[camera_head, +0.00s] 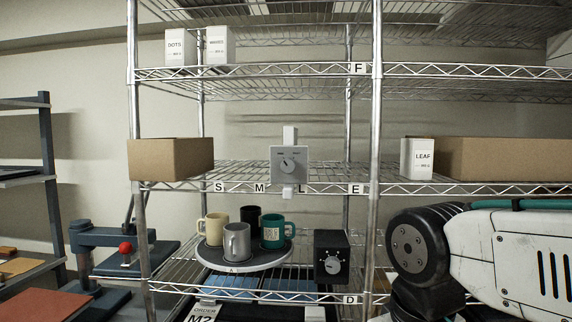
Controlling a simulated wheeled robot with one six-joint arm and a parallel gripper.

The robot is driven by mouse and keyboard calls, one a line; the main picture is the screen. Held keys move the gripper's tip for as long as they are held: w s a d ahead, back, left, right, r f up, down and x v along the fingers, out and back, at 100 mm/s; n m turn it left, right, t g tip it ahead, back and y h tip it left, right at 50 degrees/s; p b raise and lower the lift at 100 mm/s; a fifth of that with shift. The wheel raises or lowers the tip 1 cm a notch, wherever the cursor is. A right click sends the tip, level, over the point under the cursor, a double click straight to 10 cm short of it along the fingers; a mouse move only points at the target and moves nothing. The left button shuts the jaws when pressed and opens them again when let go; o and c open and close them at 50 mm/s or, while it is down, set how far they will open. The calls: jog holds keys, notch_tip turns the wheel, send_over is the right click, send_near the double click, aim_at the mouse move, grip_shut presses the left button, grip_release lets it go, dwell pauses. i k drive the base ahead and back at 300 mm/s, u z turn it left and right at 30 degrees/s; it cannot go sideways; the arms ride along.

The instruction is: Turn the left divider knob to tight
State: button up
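A grey box with a round knob (287,165) on its front face is mounted on the middle shelf, at a grey upright strip (290,137). Its dial marks are too small to read, so I cannot tell the setting. I see only one such grey knob box. A black box with a pale dial knob (332,266) stands on the lower shelf, right of the mugs. My gripper is out of view. Only part of my white and black arm shows at the lower right, apart from both knobs.
Mugs stand on a round tray (243,264) on the lower shelf. Cardboard boxes (171,158) (490,158) and a white LEAF carton (417,159) sit on the middle shelf. A metal shelf post (374,130) stands between my arm and the grey box. A press (120,245) is lower left.

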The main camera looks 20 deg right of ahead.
aim_at(288, 166)
jog(key=u, duration=2.35)
jog(key=k, duration=0.5)
jog(key=z, duration=2)
